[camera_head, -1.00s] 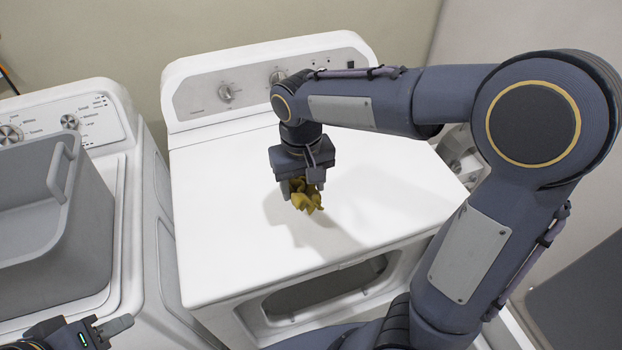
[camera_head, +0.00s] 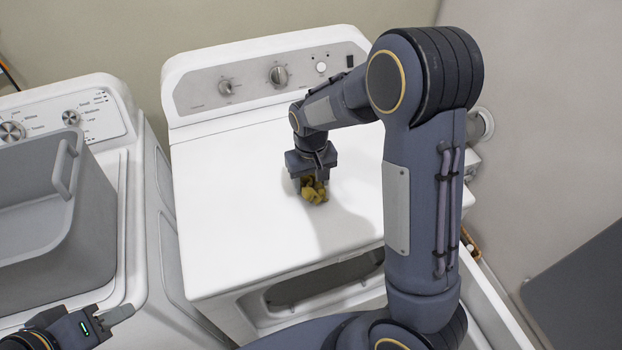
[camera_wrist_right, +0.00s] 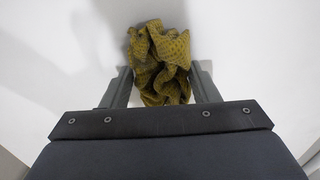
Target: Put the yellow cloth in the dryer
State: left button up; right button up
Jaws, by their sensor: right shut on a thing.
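The yellow cloth (camera_head: 314,191) is a crumpled bundle between the fingers of my right gripper (camera_head: 313,184), over the white top of the dryer (camera_head: 235,215). The right gripper is shut on it and points down. In the right wrist view the cloth (camera_wrist_right: 160,62) sticks out past both fingertips of the gripper (camera_wrist_right: 163,85). Whether it touches the dryer top is hard to tell. The dryer's front opening (camera_head: 325,283) shows below the top's front edge, partly hidden by my right arm. My left gripper (camera_head: 105,322) is at the lower left corner, only partly in view.
A white washer (camera_head: 140,240) stands left of the dryer, with a grey basket (camera_head: 95,225) on it. The dryer's control panel (camera_head: 265,80) rises at the back. A wall is close on the right. The left part of the dryer top is clear.

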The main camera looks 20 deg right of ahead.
jog(key=o, duration=0.6)
jog(key=shift+f, duration=0.2)
jog(key=shift+c, duration=0.2)
jog(key=o, duration=0.4)
jog(key=shift+r, duration=0.1)
jog(key=shift+o, duration=0.2)
